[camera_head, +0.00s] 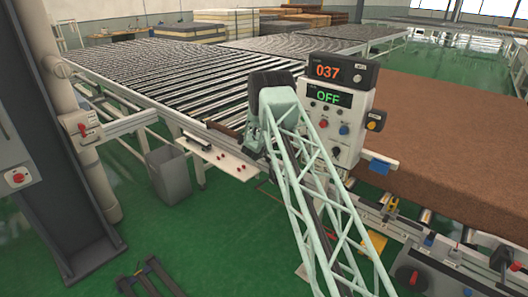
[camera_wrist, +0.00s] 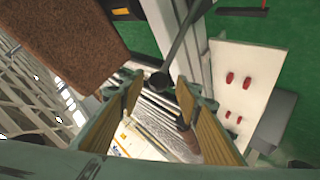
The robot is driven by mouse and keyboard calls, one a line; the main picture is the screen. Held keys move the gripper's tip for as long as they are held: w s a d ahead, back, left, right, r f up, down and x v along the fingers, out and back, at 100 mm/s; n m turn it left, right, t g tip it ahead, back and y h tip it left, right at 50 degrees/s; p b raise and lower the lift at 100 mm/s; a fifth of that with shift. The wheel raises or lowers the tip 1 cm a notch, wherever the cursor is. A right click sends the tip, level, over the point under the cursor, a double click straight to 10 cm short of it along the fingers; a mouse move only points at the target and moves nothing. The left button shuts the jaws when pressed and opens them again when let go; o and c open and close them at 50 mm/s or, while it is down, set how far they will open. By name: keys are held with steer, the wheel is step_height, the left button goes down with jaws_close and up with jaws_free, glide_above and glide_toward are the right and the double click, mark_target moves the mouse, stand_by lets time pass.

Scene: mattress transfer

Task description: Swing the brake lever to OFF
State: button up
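The brake lever appears to be the grey rod with a round dark knob (camera_wrist: 158,80) in the wrist view; its rod runs up and right from the knob. My gripper (camera_wrist: 158,84) is open, with one tan-padded finger on each side of the knob and gaps visible. I cannot tell how deep the knob sits between the fingertips. In the head view the lever and fingertips are hidden behind my arm. The control box (camera_head: 337,135) beside my arm has a display (camera_head: 328,96) reading green OFF, below another display (camera_head: 327,71) reading orange 037.
A brown mattress (camera_head: 450,120) lies on the right conveyor; its edge shows at upper left in the wrist view (camera_wrist: 70,40). A roller conveyor (camera_head: 180,75) runs at the back left. A white ledge with red knobs (camera_head: 222,165) and a grey bin (camera_head: 168,178) stand left of my arm.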

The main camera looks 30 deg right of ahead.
steer(key=v, duration=0.9)
steer(key=shift+s+a, duration=0.15)
steer(key=shift+s, duration=0.1)
steer(key=shift+r, duration=0.25)
stand_by(0.3)
steer(key=s+a+r+y+b, duration=0.1)
steer(key=s+a+r+y, duration=0.3)
steer(key=a+r, duration=0.85)
steer(key=s+a+r+y+b, duration=0.1)
steer(key=s+a+r, duration=0.7)
steer(key=r, duration=0.8)
steer(key=s+a+r+y, duration=0.2)
steer(key=s+a+r, duration=0.6)
steer(key=s, duration=0.2)
steer(key=s+a+r+g+b, duration=0.1)
steer(key=s+a+r, duration=0.15)
steer(key=s, duration=0.65)
steer(key=s+a+r+g, duration=0.15)
steer(key=s+a, duration=0.25)
steer(key=s, duration=0.6)
steer(key=s+a+r+b, duration=0.1)
steer(key=s+a+r, duration=0.2)
steer(key=s, duration=0.6)
steer(key=s+f+g, duration=0.1)
steer(key=s+f, duration=0.1)
steer(key=s, duration=1.3)
steer(key=s+f+g+b, duration=0.1)
steer(key=s+f, duration=0.1)
steer(key=s, duration=1.3)
steer(key=shift+m, duration=0.3)
